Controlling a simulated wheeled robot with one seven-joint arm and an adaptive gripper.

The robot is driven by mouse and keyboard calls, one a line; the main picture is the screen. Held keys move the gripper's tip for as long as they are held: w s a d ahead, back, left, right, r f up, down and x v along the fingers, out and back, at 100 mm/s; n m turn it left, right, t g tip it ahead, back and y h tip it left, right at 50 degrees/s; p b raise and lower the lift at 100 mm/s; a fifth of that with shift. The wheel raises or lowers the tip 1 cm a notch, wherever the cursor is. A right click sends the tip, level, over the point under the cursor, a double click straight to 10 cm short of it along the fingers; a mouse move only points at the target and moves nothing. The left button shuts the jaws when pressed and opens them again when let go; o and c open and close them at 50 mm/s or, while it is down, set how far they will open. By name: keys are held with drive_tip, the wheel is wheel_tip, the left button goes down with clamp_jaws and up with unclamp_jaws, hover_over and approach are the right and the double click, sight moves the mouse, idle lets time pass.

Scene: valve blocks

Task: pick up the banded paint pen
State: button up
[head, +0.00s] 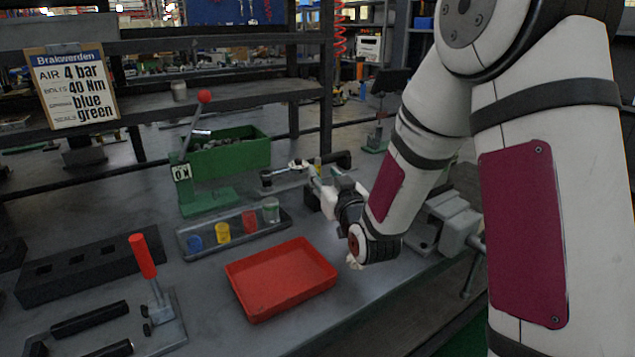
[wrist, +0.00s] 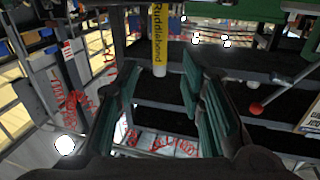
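My gripper (wrist: 161,82) is open, with its teal-padded fingers spread apart in the wrist view. A yellow tube (wrist: 157,30) lettered "Ruddlabond" with a pale end shows beyond the fingertips, in line with the gap, and no finger is seen pressing on it. I cannot tell for sure whether this is the banded paint pen. In the head view a small yellow upright piece (head: 317,163) shows beside my gripper (head: 312,174), at the back of the bench. My wrist and arm hide part of that area.
A wrench (head: 283,173) lies just left of my gripper. A green bin (head: 232,153) stands behind it. A grey tray (head: 190,246) with several coloured cups and an empty red tray (head: 282,280) lie nearer. A red-handled clamp (head: 145,262) stands at front left. A grey vise-like block (head: 447,222) is right.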

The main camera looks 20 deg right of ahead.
sight(319, 168)
drive_tip(key=shift+w+a, duration=0.15)
drive_tip(key=shift+w, duration=2.9)
clamp_jaws()
